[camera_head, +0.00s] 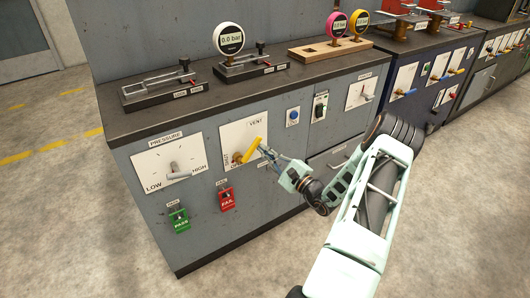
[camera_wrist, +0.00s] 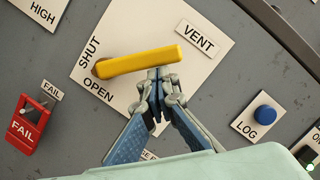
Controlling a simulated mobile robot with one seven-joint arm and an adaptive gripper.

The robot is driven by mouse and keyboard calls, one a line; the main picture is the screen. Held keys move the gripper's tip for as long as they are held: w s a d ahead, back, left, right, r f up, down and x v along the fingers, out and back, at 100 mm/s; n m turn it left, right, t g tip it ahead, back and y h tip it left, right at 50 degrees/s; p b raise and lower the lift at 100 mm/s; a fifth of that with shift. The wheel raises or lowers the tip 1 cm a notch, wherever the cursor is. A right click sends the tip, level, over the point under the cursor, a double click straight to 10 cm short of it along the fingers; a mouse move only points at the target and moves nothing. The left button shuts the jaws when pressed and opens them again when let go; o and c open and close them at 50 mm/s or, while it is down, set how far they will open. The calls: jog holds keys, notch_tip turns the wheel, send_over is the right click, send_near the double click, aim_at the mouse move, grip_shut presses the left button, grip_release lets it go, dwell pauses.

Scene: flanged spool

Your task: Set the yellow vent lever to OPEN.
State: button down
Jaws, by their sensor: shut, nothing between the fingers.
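The yellow vent lever (camera_head: 252,149) is on a white plate (camera_head: 229,133) on the front of the grey cabinet. In the wrist view the lever (camera_wrist: 145,61) runs from its brown pivot at the left to a free end at the right. It lies between the SHUT label (camera_wrist: 90,51) above and the OPEN label (camera_wrist: 98,91) below. My gripper (camera_wrist: 159,76) is shut and empty, its fingertips just below the middle-right part of the lever. Whether they touch it I cannot tell. In the head view my gripper (camera_head: 266,149) is right of the lever.
A LOW–HIGH pressure dial (camera_head: 173,166) is left of the plate. Green PASS (camera_head: 179,218) and red FAIL (camera_head: 226,199) switches are below. A blue LOG button (camera_wrist: 264,114) and a black switch (camera_head: 319,106) are right. Gauges and fixtures stand on the cabinet top.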

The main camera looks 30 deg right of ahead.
aim_at(254, 146)
jog(key=a+r+n, duration=0.1)
jog(key=n, duration=0.1)
jog(key=r+n+p, duration=0.1)
jog(key=n, duration=0.1)
jog(key=shift+a+r+g+y, duration=0.25)
jog(key=shift+a+g+y, duration=0.05)
jog(key=shift+a+g, duration=0.1)
jog(key=a+n, duration=0.1)
jog(key=r+n+g, duration=0.1)
jog(key=n, duration=0.1)
jog(key=shift+a, duration=0.4)
jog(key=shift+a+r, duration=0.15)
jog(key=shift+a, duration=0.35)
jog(key=shift+a+r, duration=0.1)
jog(key=shift+d+n, duration=0.3)
jog(key=d, duration=0.2)
jog(key=s+d+b, duration=0.1)
jog(key=d, duration=0.1)
jog(key=shift+s+d, duration=0.15)
jog(key=p+v, duration=0.1)
jog(key=v, duration=0.7)
jog(key=shift+s, duration=0.35)
